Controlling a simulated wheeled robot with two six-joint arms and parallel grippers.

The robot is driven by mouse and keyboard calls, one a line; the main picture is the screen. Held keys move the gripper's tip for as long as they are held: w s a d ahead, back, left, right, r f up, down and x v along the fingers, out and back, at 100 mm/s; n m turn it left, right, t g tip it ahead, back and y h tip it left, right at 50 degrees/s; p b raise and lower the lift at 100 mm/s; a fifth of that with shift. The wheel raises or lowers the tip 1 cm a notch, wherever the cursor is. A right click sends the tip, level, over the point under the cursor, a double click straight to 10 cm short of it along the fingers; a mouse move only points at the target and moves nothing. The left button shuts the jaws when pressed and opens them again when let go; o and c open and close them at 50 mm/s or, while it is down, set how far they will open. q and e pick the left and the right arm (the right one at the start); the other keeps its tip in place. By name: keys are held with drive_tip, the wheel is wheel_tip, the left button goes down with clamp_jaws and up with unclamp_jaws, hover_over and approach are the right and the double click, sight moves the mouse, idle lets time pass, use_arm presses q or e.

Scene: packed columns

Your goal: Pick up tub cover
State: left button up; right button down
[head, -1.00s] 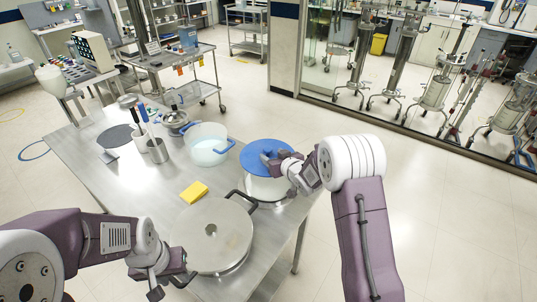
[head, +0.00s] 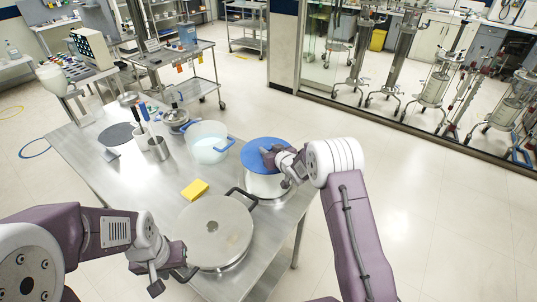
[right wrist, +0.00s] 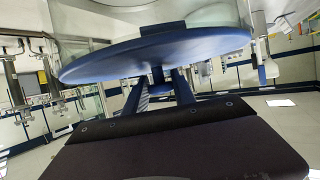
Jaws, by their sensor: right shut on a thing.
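The tub cover (head: 264,152) is a round blue disc over a white tub (head: 266,185) at the right edge of the steel table. I cannot tell whether it rests on the rim or sits just above it. My right gripper (head: 272,156) reaches in from the right and is shut on the cover's knob. In the right wrist view the cover (right wrist: 120,62) is seen nearly edge-on, with the fingers (right wrist: 160,88) closed around its middle knob. My left gripper (head: 172,280) is beside the dark side handle of a large lidded steel pot; its finger opening is unclear.
The lidded steel pot (head: 215,230) fills the front of the table (head: 130,170). A yellow sponge (head: 195,189), an open tub with blue handles (head: 208,146), a steel cup of tools (head: 158,149) and a small pot (head: 176,120) stand behind. Floor is clear to the right.

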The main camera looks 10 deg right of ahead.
sight(268, 147)
drive_tip(key=r+b, duration=0.1)
drive_tip(key=r, duration=0.3)
drive_tip(key=shift+w, duration=0.2)
drive_tip(key=w+d+r+p, duration=0.3)
drive_tip(key=d+r, duration=0.4)
drive_tip(key=d, duration=0.3)
drive_tip(key=shift+w+d+p, duration=0.4)
drive_tip(key=shift+w, duration=0.25)
